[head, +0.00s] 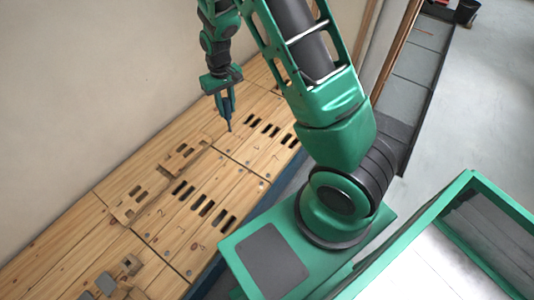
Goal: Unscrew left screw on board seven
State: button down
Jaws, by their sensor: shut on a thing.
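My gripper (224,92) is at the upper middle of the head view, pointing down over the wooden boards. It is shut on a dark blue tool, probably a screwdriver (227,116), whose thin tip points down close to the boards. I cannot tell whether the tip touches a screw. The wooden boards (225,181) lie in rows on the bench, with dark slots and small grey screw heads at their ends. Small numbers are marked on some boards, but I cannot make out a seven. The tool tip is near the row seam at the far part of the bench.
A raised slotted wooden piece (186,155) lies left of the tool, and another (130,204) lies nearer. Small blocks with grey parts (106,284) are at the lower left. A plain wall (90,80) runs along the bench's left side. Open grey floor (480,110) is on the right.

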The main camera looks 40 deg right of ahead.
jog(key=shift+d, duration=0.15)
jog(key=shift+d+f, duration=0.2)
jog(key=shift+f, duration=0.1)
jog(key=shift+s+d+f+n, duration=0.9)
jog(key=shift+d+f+n, duration=1.65)
jog(key=shift+f, duration=4.3)
jog(key=shift+s+d+f+n, duration=0.95)
jog(key=shift+d+f+n, duration=1.65)
jog(key=shift+f, duration=4.2)
jog(key=shift+s+d+f+n, duration=0.9)
jog(key=shift+d+f+n, duration=1.65)
jog(key=shift+f, duration=4.3)
notch_tip(320, 180, up, 8)
jog(key=a+n, duration=0.1)
jog(key=n, duration=0.6)
jog(key=shift+a, duration=0.15)
jog(key=shift+w, duration=0.1)
